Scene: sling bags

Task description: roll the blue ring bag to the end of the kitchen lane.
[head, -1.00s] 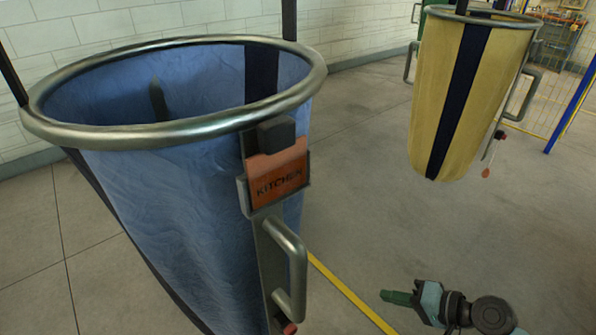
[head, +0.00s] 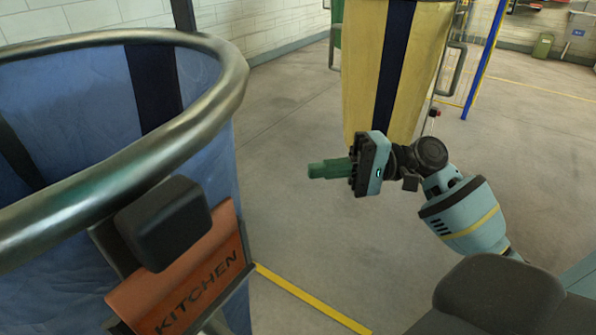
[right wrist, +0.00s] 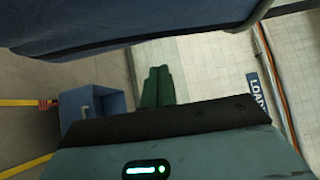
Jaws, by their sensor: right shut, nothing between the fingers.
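The blue ring bag (head: 85,85) hangs open from a metal ring (head: 225,85) and fills the left of the head view, its lower part cut off. An orange KITCHEN tag (head: 190,280) with a dark block above it is on its near side. My right gripper (head: 312,169) is to the right of the bag, apart from it, with its green fingers shut and empty, pointing left. The fingers also show closed in the right wrist view (right wrist: 158,87). A blue-grey surface crosses the top of that view; I cannot tell if it is the bag. My left gripper is out of view.
A yellow bag (head: 430,60) with a dark stripe hangs behind my right gripper. A yellow floor line (head: 310,298) runs past the blue bag. A blue post (head: 484,60) stands at the right. Grey floor between the bags is clear.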

